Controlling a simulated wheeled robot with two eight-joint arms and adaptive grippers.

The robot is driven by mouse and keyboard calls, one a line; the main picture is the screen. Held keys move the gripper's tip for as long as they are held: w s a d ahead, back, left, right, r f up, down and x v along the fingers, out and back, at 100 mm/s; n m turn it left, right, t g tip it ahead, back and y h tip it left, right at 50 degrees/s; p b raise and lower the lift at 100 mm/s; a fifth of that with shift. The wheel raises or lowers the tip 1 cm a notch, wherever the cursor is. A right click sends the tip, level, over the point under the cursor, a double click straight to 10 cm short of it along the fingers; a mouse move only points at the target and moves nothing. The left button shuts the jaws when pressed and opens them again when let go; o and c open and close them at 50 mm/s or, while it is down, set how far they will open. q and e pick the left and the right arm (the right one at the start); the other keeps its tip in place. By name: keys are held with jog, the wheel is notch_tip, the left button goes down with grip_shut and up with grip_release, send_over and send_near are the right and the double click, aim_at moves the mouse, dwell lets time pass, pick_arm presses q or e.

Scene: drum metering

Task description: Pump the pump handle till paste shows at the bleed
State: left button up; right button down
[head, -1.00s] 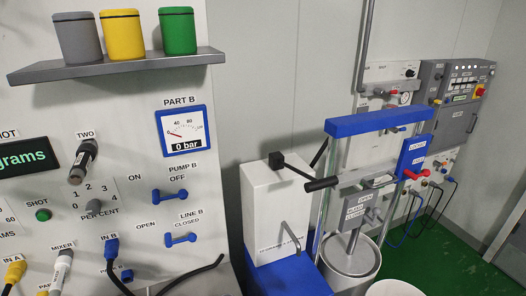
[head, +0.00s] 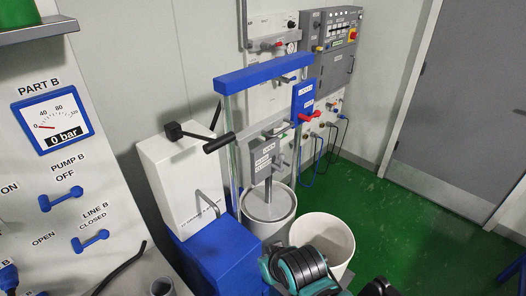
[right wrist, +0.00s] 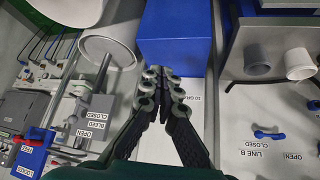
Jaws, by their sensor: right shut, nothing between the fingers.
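The pump handle is a dark lever with a black grip (head: 218,142), reaching out from the top of the white pump box (head: 180,175). The grey bleed block (head: 265,160), with open and closed labels, sits on the frame right of it; it also shows in the right wrist view (right wrist: 92,118). I can make out no paste at the bleed. My right gripper (right wrist: 163,72) is shut and empty, with the white box and its blue base (right wrist: 172,42) behind its fingers. The handle cannot be made out in that view. My left gripper is not in view.
A blue-topped frame (head: 275,72) stands over a grey drum (head: 270,212). A white bin (head: 325,237) stands in front of it. The Part B gauge (head: 52,120) reads 0 bar on the left panel.

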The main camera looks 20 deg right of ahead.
jog(key=w+r+n+g+p, duration=0.1)
jog(key=w+r+n+p, duration=0.1)
jog(key=r+n+p, duration=0.35)
jog(key=w+a+r+n+g+p, duration=0.1)
jog(key=w+r+n+p, duration=0.1)
jog(key=r+p, duration=0.65)
jog(key=w+r+n+p, duration=0.2)
jog(key=r+n+p, duration=0.1)
jog(key=r, duration=0.8)
notch_tip(320, 180, up, 20)
jog(key=n+g+p, duration=0.3)
jog(key=n+p, duration=0.9)
jog(key=p, duration=0.5)
send_over(219, 139)
jog(key=s+d, duration=0.1)
jog(key=s, duration=0.2)
jog(key=shift+d+y, duration=0.15)
jog(key=shift+y, duration=0.25)
jog(key=f, duration=0.4)
jog(key=w+f+p, duration=0.1)
jog(key=f, duration=0.4)
jog(key=w+a+f, duration=0.1)
jog(key=f, duration=0.3)
jog(key=shift+w+f+p, duration=0.25)
jog(key=shift+f+p, duration=0.05)
jog(key=shift+f, duration=0.05)
